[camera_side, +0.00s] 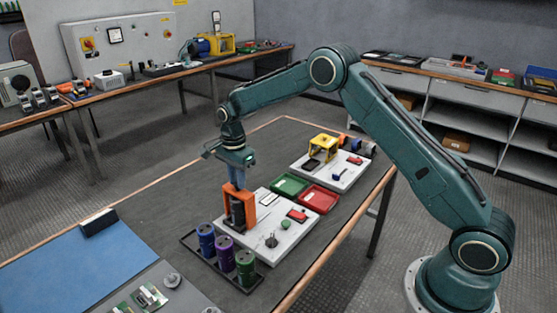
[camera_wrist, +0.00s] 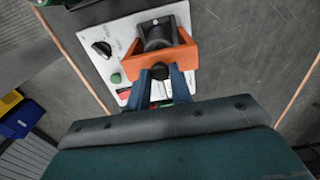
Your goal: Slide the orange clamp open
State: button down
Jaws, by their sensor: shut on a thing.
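The orange clamp (camera_side: 251,207) stands on a white panel (camera_side: 283,240) on the dark table. My gripper (camera_side: 236,185) is at the top of the clamp, pointing down. In the wrist view the blue fingers of my gripper (camera_wrist: 160,73) are on either side of a small black knob (camera_wrist: 160,71) at the clamp's near side, shut on it. The fingers hide part of the clamp.
A dark tray with blue, purple (camera_side: 224,255) and green cylinders stands in front of the panel. A green bin (camera_side: 290,185) and a red bin (camera_side: 319,199) lie behind it. A second white panel (camera_side: 345,182) carries a yellow frame (camera_side: 324,146). A blue mat (camera_side: 70,270) lies left.

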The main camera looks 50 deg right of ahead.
jog(key=d, duration=0.6)
jog(key=shift+d, duration=0.15)
dwell(1.1)
jog(key=c, duration=1.4)
grip_release()
jog(key=shift+c, duration=0.2)
jog(key=shift+r, duration=0.2)
notch_tip(320, 180, up, 7)
jog(key=shift+f, duration=0.2)
